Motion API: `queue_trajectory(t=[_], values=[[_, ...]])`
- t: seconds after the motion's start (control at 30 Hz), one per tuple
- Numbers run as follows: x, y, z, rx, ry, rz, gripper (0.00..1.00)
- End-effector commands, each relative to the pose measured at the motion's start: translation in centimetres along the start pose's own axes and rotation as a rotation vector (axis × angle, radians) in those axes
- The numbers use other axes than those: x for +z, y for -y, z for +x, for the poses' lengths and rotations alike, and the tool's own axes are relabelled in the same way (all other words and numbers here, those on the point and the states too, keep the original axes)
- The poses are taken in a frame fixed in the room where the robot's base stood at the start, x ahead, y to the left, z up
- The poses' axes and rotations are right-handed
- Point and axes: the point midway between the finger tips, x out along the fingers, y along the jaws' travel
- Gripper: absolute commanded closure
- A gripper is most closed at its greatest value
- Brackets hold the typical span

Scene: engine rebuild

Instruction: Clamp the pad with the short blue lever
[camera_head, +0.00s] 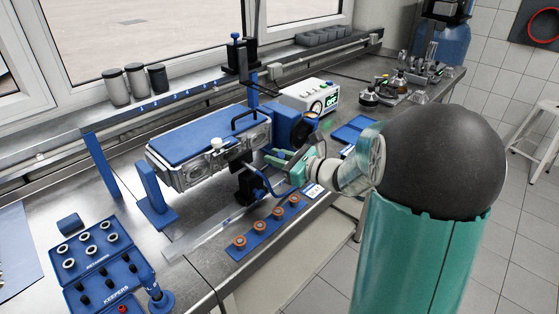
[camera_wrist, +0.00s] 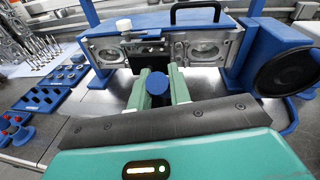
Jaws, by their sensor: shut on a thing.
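The engine block (camera_head: 185,172), with a blue top and black handle, stands on the bench; its metal face with round openings (camera_wrist: 205,50) fills the upper wrist view. A dark block, possibly the pad (camera_wrist: 150,50), sits against that face; I cannot tell if it is pressed tight. The short blue lever (camera_head: 262,182) curves out from a black and blue clamp mount (camera_head: 246,186) in front of the block. My gripper (camera_head: 279,158) reaches in from the right. In the wrist view its green fingers (camera_wrist: 158,90) are shut around the lever's round blue end (camera_wrist: 157,82), which hides the rest of the lever.
A blue strip with several copper-coloured rings (camera_head: 268,228) lies at the bench's front edge. Blue trays of small parts (camera_head: 98,262) stand at left. A round black part (camera_wrist: 287,72) on a blue mount is right of the block. A metal rail (camera_head: 205,236) runs in front.

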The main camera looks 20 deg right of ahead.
Motion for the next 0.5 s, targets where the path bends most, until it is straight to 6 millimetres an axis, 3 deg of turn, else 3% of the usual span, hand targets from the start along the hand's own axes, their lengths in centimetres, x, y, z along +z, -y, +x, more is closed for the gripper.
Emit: queue_trajectory(t=[0.5], values=[[2.6,1.0,4.1,0.059,-0.425,0.050,1.00]])
